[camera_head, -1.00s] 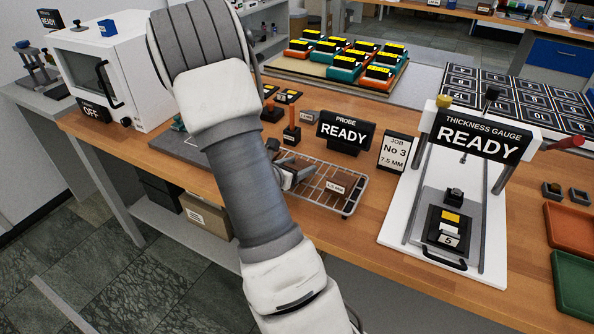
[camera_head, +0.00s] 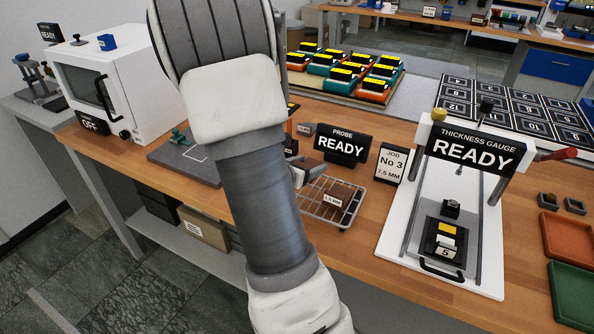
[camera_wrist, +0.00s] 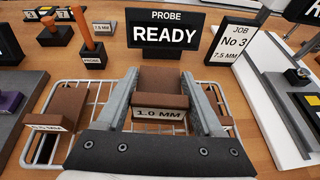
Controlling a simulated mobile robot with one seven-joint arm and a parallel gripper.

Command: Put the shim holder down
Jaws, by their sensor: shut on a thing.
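The shim holder is a brown block with a white "1.0 MM" label (camera_wrist: 160,113), seen in the wrist view. My gripper (camera_wrist: 159,92) is shut on it, with one grey finger on each side. The block is over the wire rack (camera_wrist: 82,88); whether it touches the rack is hidden. In the head view the rack (camera_head: 325,222) stands on the wooden bench, and my arm hides most of my gripper (camera_head: 303,173) at its left end. Another brown labelled block (camera_wrist: 62,118) is in the rack to the left.
The probe "READY" sign (camera_head: 342,145) and the job card (camera_head: 390,163) stand behind the rack. An orange-handled probe (camera_wrist: 89,40) stands back left. The thickness gauge (camera_head: 455,180) is to the right. A grey plate (camera_head: 187,158) lies to the left.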

